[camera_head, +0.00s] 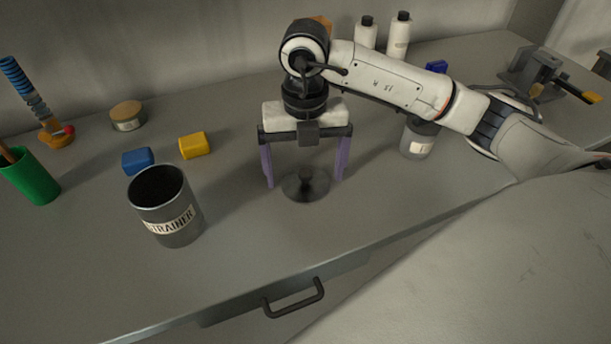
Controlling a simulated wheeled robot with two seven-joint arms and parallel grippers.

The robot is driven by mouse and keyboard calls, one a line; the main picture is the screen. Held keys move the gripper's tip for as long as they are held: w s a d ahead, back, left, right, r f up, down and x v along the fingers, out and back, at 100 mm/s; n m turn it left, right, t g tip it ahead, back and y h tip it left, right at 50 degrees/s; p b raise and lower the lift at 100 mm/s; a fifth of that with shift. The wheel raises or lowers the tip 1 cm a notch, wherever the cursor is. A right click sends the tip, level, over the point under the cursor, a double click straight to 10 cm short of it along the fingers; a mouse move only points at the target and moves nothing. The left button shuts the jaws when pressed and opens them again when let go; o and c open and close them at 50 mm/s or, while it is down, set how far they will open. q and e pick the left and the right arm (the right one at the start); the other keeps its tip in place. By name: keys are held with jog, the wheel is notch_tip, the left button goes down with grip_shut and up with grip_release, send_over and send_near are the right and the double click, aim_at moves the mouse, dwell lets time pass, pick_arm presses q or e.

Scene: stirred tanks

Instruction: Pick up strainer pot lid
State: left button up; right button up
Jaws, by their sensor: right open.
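The strainer pot lid (306,185) is a dark grey disc with a black knob. It lies on the grey bench, right of the strainer pot. My right gripper (305,176) points down over the lid with its two purple fingers wide apart, one on each side of the knob. The fingers look open and hold nothing; I cannot tell their exact height above the lid. The strainer pot (168,222) is a grey cylinder labelled "TRAINER", upright and open at the top. My left gripper does not show.
A blue block (138,160) and a yellow block (193,146) lie behind the pot. A green cup (32,178) stands at left. A labelled jar (418,140) stands under my right arm, white bottles (398,36) behind it. The bench front right of the pot is clear.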

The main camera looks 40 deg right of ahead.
aim_at(305, 170)
jog(key=c, duration=1.2)
jog(key=shift+o, duration=0.2)
notch_tip(305, 170, up, 10)
jog(key=shift+r+p, duration=0.1)
jog(key=shift+p, duration=0.2)
